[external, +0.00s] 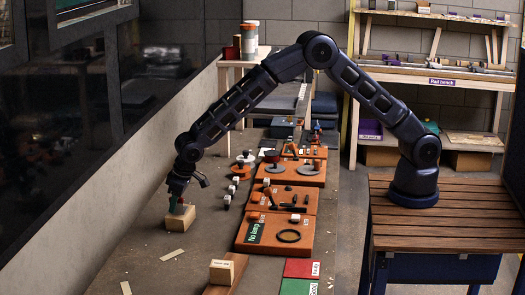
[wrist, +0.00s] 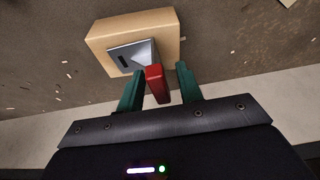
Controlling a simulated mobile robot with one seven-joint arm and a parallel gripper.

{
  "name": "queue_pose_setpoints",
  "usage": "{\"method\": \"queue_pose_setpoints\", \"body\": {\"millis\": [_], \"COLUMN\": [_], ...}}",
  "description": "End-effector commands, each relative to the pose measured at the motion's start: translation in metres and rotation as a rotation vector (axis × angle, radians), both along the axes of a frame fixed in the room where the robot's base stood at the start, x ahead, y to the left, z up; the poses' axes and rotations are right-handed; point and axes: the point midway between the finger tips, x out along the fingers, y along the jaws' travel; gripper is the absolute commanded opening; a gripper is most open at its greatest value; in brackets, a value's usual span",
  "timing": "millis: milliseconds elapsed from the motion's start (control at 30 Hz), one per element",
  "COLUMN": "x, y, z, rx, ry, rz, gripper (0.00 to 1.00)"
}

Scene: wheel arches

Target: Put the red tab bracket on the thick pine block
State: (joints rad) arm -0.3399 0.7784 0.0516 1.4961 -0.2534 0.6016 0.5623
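The red tab bracket (wrist: 155,82) has a grey slotted metal plate and an upright red tab. In the wrist view, its plate lies over the pine block (wrist: 98,36), with bare wood left, right and behind. My gripper (wrist: 160,84) has its green fingers on either side of the red tab, with a gap showing beside the tab, so it looks open. In the external view, my gripper (external: 179,205) points down over the pine block (external: 181,221), which rests on the grey surface. A bit of red shows between the fingers; the plate is hard to make out there.
Orange boards (external: 275,233) with several parts lie to the right. Loose knobs (external: 233,183) lie between them and the block. Another wooden block (external: 222,272) stands nearer the camera. Thin wood strips (external: 172,255) lie near the wall. The surface just around the block is mostly clear.

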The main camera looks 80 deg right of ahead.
Motion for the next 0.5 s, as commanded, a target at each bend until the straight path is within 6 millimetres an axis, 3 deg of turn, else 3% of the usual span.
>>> {"method": "queue_pose_setpoints", "body": {"millis": [500], "x": [-0.026], "y": [0.000], "z": [0.086], "rx": [0.001], "ry": [-0.003], "rz": [0.000], "gripper": [0.36]}}
